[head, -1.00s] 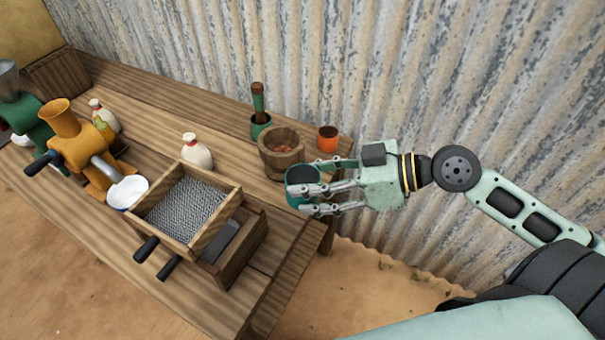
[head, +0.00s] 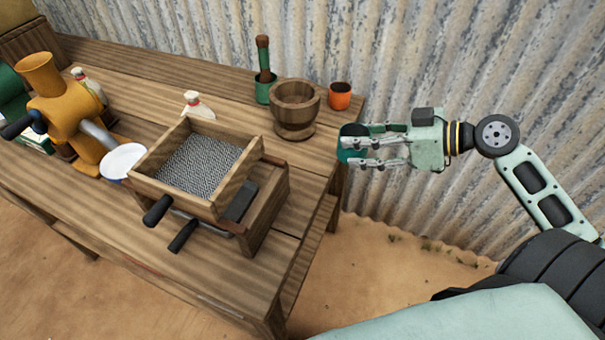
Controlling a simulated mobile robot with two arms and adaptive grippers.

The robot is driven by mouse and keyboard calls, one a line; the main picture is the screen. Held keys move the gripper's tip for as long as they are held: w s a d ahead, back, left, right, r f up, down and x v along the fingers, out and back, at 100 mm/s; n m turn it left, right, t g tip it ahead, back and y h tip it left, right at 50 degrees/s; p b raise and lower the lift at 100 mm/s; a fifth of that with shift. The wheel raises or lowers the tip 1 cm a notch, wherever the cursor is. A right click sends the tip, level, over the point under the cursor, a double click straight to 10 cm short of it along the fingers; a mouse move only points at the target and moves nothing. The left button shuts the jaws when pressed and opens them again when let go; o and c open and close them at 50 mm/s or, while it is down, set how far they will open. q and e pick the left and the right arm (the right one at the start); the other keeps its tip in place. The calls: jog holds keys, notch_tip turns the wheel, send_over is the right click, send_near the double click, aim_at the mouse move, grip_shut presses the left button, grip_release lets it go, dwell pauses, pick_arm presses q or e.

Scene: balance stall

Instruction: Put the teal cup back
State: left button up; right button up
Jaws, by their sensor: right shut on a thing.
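The teal cup (head: 346,154) is held in my right gripper (head: 364,145), whose fingers are shut around it from the right. The cup looks roughly upright, with its dark opening facing up. It shows just beyond the bench's right edge, in front of the corrugated wall, and nothing visible supports it but the gripper. The fingers hide part of its side. My left gripper is not in view.
On the wooden bench (head: 262,288), an orange cup (head: 340,98), a wooden bowl (head: 294,122) and a green holder (head: 264,92) with a pestle stand near the back right. A wooden sieve box (head: 160,163), a white bowl (head: 122,161) and an orange grinder (head: 65,100) stand further left.

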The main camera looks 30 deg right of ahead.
jog(key=x, duration=0.5)
jog(key=shift+f+p, duration=0.3)
jog(key=shift+p, duration=0.1)
jog(key=x, duration=0.3)
jog(key=f+p+x, duration=0.1)
jog(key=x, duration=0.3)
jog(key=shift+s+d, duration=0.1)
jog(key=shift+s, duration=0.1)
notch_tip(320, 180, down, 4)
jog(key=shift+f, duration=0.15)
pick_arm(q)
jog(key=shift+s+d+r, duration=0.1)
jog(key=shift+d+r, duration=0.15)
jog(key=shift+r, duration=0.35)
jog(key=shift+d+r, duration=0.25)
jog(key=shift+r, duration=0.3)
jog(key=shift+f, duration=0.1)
pick_arm(e)
jog(key=shift+f, duration=0.1)
jog(key=shift+f, duration=0.1)
jog(key=o, duration=1.2)
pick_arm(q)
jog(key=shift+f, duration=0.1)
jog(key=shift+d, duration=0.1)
